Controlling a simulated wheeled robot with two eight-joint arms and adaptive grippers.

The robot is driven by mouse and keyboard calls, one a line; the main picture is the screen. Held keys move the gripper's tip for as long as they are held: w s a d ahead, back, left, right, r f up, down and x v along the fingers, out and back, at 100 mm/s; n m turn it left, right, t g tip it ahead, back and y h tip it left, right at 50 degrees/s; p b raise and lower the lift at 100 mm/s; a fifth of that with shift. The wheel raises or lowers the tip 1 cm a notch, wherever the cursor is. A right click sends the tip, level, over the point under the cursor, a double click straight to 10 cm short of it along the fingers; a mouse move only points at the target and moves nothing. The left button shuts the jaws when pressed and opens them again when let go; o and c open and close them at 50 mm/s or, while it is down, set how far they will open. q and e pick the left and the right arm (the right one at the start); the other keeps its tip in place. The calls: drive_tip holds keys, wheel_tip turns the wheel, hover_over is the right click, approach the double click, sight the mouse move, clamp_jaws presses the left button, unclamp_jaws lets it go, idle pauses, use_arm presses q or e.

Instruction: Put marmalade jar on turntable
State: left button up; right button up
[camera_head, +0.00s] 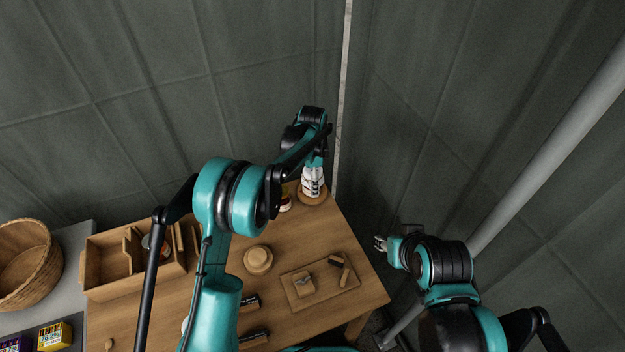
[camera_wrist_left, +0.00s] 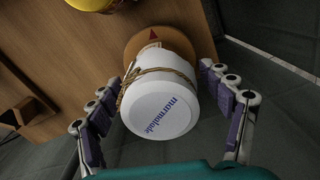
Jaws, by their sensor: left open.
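The marmalade jar (camera_wrist_left: 160,105) has a white lid lettered "marmalade" and twine around its neck. In the left wrist view it appears to stand on the round wooden turntable (camera_wrist_left: 134,46), which has a red arrow mark. My left gripper (camera_wrist_left: 160,76) is open, with its fingers on both sides of the jar and gaps visible beside it. In the head view my left gripper (camera_head: 312,182) is over the turntable (camera_head: 322,198) at the table's far corner and mostly hides the jar. My right gripper (camera_head: 380,243) is off the table's right edge; its jaw state is unclear.
A yellow-lidded jar (camera_wrist_left: 92,3) stands beside the turntable. The wooden table (camera_head: 225,288) also carries a divided wooden caddy (camera_head: 101,264), a round wooden item (camera_head: 258,260) and a board (camera_head: 322,296) with small items. A wicker basket (camera_head: 27,262) is at the left. Grey walls lie close behind.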

use_arm(q)
wheel_tip(320, 180, up, 11)
drive_tip(key=p, duration=0.3)
drive_tip(key=shift+p, duration=0.4)
drive_tip(key=shift+r, duration=0.55)
drive_tip(key=shift+a+r, duration=0.1)
drive_tip(key=shift+r, duration=0.1)
drive_tip(key=s+a+r+n+t, duration=0.4)
drive_tip(key=s+a+r+n, duration=0.4)
drive_tip(key=s+a+r, duration=0.5)
drive_tip(key=s+a+f+n+t, duration=0.1)
drive_tip(key=s+n, duration=0.1)
drive_tip(key=s, duration=0.4)
drive_tip(key=s+a+f+n+t, duration=0.1)
drive_tip(key=s+a+f+n, duration=0.1)
drive_tip(key=s, duration=0.3)
drive_tip(key=s+a+f+n+t, duration=0.1)
drive_tip(key=s+f+n, duration=0.1)
drive_tip(key=s+n, duration=0.2)
drive_tip(key=s, duration=0.2)
drive_tip(key=shift+s+a+f, duration=0.2)
drive_tip(key=shift+s+a, duration=0.1)
drive_tip(key=shift+s, duration=0.05)
